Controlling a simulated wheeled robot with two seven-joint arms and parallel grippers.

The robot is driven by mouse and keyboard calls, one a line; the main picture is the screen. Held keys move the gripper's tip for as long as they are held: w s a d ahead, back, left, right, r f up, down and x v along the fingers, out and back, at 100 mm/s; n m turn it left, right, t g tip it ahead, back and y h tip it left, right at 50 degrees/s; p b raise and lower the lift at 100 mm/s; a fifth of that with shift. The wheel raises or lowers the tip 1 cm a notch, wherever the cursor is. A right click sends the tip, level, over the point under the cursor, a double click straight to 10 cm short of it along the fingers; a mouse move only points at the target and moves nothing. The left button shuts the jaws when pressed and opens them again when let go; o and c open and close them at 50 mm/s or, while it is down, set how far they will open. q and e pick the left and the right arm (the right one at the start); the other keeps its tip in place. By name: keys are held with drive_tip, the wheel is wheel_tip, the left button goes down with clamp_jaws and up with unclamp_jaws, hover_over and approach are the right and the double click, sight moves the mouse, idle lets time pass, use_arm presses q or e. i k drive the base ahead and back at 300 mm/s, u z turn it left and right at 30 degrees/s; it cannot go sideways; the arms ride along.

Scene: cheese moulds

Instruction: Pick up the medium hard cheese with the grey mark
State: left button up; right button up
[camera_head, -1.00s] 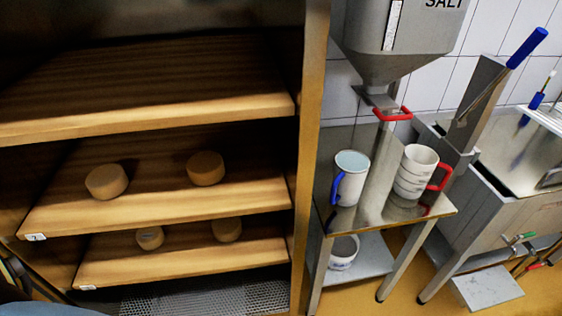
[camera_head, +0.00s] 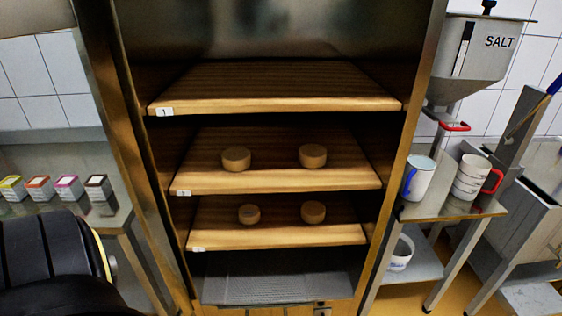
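Two round tan cheeses stand apart on the middle wooden shelf, a left one (camera_head: 236,158) and a right one (camera_head: 312,155). Two smaller-looking ones stand on the shelf below, a left one (camera_head: 249,214) and a right one (camera_head: 313,212). I cannot make out a grey mark on any of them. Neither of my grippers shows in the head view. A dark ribbed part at the lower left looks like part of my arm; no fingers are visible on it.
The open cabinet has an empty top shelf (camera_head: 270,85) and a mesh floor (camera_head: 270,288). Its side posts flank the shelves. Several small boxes (camera_head: 40,186) stand on the left counter. A side table (camera_head: 455,207) at right holds a blue-handled jug (camera_head: 419,178) and stacked cups (camera_head: 470,178).

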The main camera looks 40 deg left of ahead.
sight(311, 156)
drive_tip(key=k, duration=0.1)
drive_tip(key=u, duration=1.35)
